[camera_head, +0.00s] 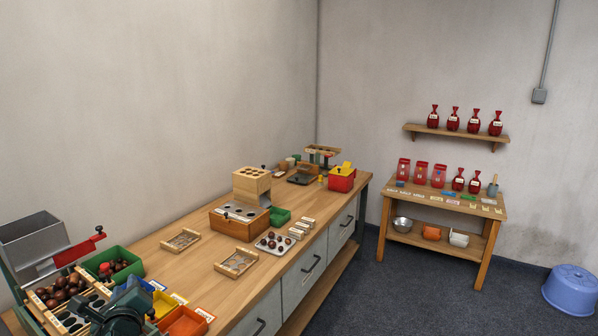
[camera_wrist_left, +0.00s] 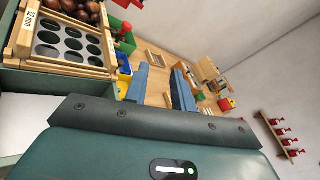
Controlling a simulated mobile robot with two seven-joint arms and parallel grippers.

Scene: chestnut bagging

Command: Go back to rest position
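My left gripper (camera_head: 128,298) is at the lower left of the head view, above the near end of the wooden workbench (camera_head: 185,262). It is beside the sizing tray with round holes (camera_head: 73,318) and close to the yellow and orange bins. In the left wrist view its two blue fingers (camera_wrist_left: 162,80) stand apart with nothing between them; bench wood shows through the gap. The tray with a size label (camera_wrist_left: 66,42) and chestnuts is at upper left there. My right gripper is in neither view.
A wooden dispenser block (camera_head: 252,186) stands mid-bench. A side table (camera_head: 440,200) with red bags and a blue tub (camera_head: 570,289) are right.

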